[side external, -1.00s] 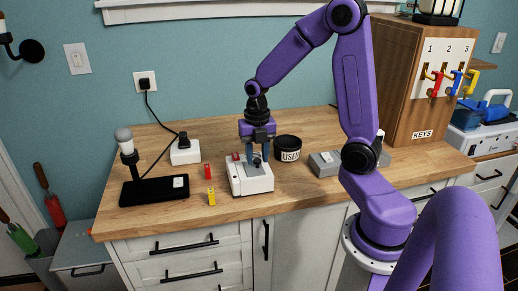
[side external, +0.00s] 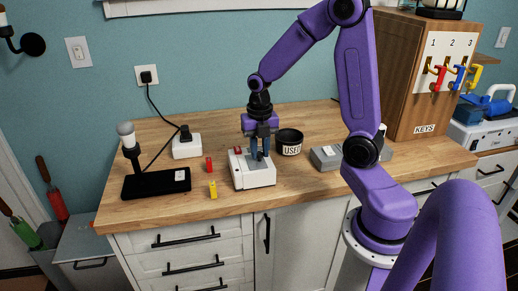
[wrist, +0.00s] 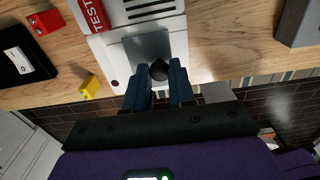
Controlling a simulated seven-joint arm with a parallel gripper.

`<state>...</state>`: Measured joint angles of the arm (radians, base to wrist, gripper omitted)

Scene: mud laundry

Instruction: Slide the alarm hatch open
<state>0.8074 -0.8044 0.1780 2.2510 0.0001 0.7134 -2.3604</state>
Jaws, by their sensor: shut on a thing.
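The alarm (side external: 254,179) is a white box on the wooden counter. In the wrist view its casing (wrist: 109,57) shows a red TEST label, slots and a grey hatch plate (wrist: 145,45). A dark round knob (wrist: 159,69) stands at the plate's lower right part. My gripper (wrist: 161,78) has its two blue fingers on either side of this knob and is shut on it. In the side view my gripper (side external: 259,155) reaches down onto the top of the alarm. There the fingers hide the knob and most of the hatch.
A red block (side external: 208,164) and a yellow block (side external: 213,190) lie left of the alarm. A black USED bin (side external: 289,143) stands behind it to the right, with a grey box (side external: 325,157) farther right. A black lamp base (side external: 156,184) is at left.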

